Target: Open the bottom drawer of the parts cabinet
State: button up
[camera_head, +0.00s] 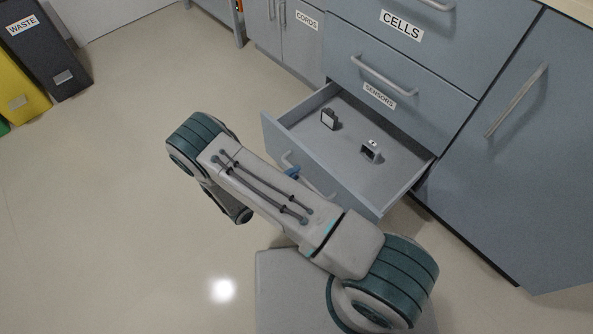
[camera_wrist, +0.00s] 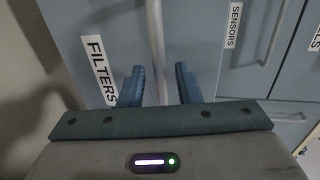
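The bottom drawer (camera_head: 345,192) of the grey-blue parts cabinet (camera_head: 455,110) is pulled well out in the head view, its inside showing. In the wrist view its front (camera_wrist: 95,25) bears a FILTERS label. The drawer's bar handle (camera_wrist: 156,40) runs between the two blue fingers of my gripper (camera_wrist: 159,68). The fingers stand apart with gaps to the bar on both sides, so my gripper is open around the handle.
Two small devices (camera_head: 329,119) (camera_head: 371,151) stand in the drawer. The SENSORS drawer (camera_head: 400,85) and CELLS drawer (camera_head: 385,40) above are shut. A tall cupboard door (camera_head: 530,140) is at right, waste bins (camera_head: 45,50) at far left. The floor (camera_head: 90,220) at left is clear.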

jog(key=p+v, duration=0.2)
jog(key=v, duration=0.9)
jog(key=shift+a, duration=0.25)
jog(key=shift+s, duration=0.1)
jog(key=w+d+r+m+g+y+p, duration=0.1)
jog(key=d+r+m+g+p, duration=0.45)
jog(key=r, duration=0.75)
jog(key=w+d+r+m+g+y+p, duration=0.15)
jog(key=r+m+p, duration=0.25)
jog(key=r+m, duration=0.65)
jog(key=d+r+m+g+p, duration=0.3)
jog(key=d+r+m+p, duration=0.15)
jog(key=r, duration=0.95)
jog(key=s+d+r+m+t+y+p, duration=0.1)
jog(key=s+d+r+m+y+p, duration=0.2)
jog(key=r+m, duration=0.4)
jog(key=s+d+r+m+t+y+p, duration=0.1)
jog(key=s+d+r+m+y+p, duration=0.2)
jog(key=r, duration=1.2)
jog(key=s+d+r+m+t+y+p, duration=0.1)
jog(key=s+d+r+m+y+p, duration=0.2)
jog(key=s+r+m+p, duration=0.3)
notch_tip(320, 180, up, 6)
jog(key=m+p, duration=0.5)
jog(key=m, duration=0.2)
jog(key=shift+d+y, duration=0.35)
jog(key=shift+s, duration=0.1)
